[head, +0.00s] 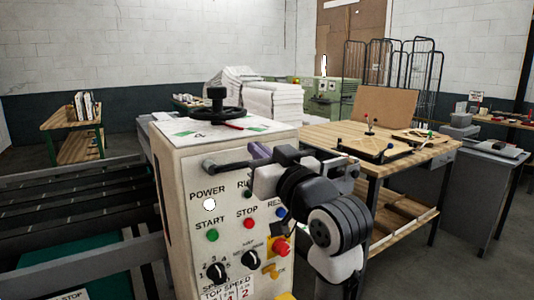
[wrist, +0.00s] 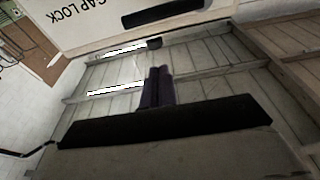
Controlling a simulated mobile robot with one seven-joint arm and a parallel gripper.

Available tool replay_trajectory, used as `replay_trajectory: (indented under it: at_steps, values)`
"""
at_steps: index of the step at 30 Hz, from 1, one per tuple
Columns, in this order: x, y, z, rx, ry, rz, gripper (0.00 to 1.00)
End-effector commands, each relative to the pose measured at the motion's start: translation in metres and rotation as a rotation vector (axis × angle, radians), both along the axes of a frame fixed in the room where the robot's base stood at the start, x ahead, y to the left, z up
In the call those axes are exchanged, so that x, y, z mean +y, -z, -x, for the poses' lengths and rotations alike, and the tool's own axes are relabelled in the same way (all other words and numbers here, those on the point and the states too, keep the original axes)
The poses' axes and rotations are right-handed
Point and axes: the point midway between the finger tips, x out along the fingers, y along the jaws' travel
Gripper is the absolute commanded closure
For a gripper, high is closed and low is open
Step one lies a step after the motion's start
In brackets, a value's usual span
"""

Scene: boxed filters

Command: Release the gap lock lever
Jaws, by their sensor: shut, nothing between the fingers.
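The pale control cabinet (head: 172,190) stands in the middle of the head view. A black lever (head: 229,166) with a rounded end runs across the top of its front face, just left of my gripper. My gripper's purple fingers (head: 260,151) are by the cabinet's upper front edge. In the wrist view the fingers (wrist: 157,88) are together and hold nothing. A panel with the printed words GAP LOCK (wrist: 85,20) and a dark bar (wrist: 165,12), apparently the lever, show at the top, apart from the fingertips. Contact in the head view cannot be told.
The cabinet has a black handwheel (head: 215,108) on top, and a green button (head: 212,236), a red button (head: 248,224) and dark knobs on its front. A wooden workbench (head: 335,137) stands behind on the right. Roller bars (head: 70,215) lie at left.

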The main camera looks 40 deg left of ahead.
Motion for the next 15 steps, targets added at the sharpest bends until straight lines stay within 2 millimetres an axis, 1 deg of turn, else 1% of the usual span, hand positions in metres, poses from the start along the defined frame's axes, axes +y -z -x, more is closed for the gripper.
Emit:
replay_trajectory:
  at_steps: [1,7,9,15]
  values:
    - [0.012,-0.007,-0.004,0.003,-0.006,0.002,1.00]
    - [0.053,-0.016,-0.020,0.003,-0.004,0.003,1.00]
    - [0.047,0.000,-0.019,0.003,0.000,0.002,1.00]
    - [0.044,0.019,-0.018,0.002,0.000,0.000,1.00]
